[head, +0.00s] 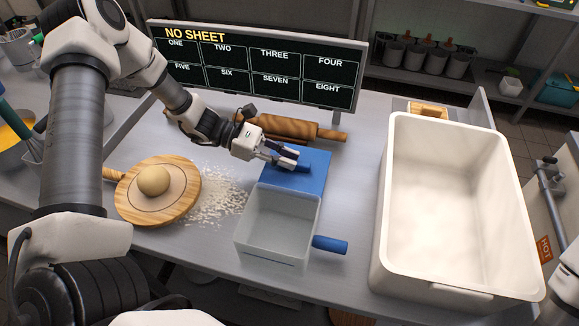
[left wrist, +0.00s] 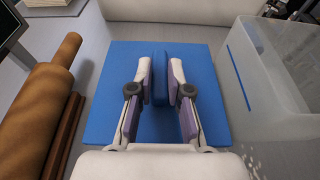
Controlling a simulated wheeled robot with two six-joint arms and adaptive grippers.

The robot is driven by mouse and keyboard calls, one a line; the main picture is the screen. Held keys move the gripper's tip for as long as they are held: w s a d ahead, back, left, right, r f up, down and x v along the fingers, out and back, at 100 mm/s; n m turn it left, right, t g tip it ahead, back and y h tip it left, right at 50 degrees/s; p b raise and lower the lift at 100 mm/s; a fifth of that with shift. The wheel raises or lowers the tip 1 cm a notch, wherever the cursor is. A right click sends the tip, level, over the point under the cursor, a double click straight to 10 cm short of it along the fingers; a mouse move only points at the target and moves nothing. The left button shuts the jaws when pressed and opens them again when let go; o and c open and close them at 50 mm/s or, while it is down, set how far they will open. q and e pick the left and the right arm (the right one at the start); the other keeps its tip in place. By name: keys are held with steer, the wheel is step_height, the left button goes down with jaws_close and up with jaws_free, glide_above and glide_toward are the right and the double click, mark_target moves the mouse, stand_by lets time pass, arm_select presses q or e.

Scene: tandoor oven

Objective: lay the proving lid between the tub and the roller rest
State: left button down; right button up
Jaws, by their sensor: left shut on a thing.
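The proving lid (head: 312,181) is a flat blue square with a raised grip bar. My left gripper (head: 291,160) is shut on that bar; in the left wrist view the bar stands between the fingers (left wrist: 160,78) and the lid (left wrist: 110,75) spreads flat around them. The lid is between the clear tub (head: 278,225) and the roller rest, close to the tub's far rim. I cannot tell whether it touches the table. The roller rest (left wrist: 66,135) is a dark wooden rail beside the rolling pin (left wrist: 38,110). My right gripper is not in view.
A blue handle (head: 330,245) is at the tub's right. A round wooden board (head: 130,205) with a dough ball (head: 153,180) and scattered flour lie left. A large white bin (head: 385,235) stands right. A menu board (head: 265,65) stands behind the rolling pin (head: 290,127).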

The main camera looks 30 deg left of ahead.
arm_select(q)
step_height(320, 180, down, 4)
steer(key=shift+w+r, duration=0.1)
steer(key=c, duration=1.1)
jaws_free()
steer(key=shift+r, duration=0.15)
steer(key=v, duration=1.2)
steer(key=shift+f, duration=0.2)
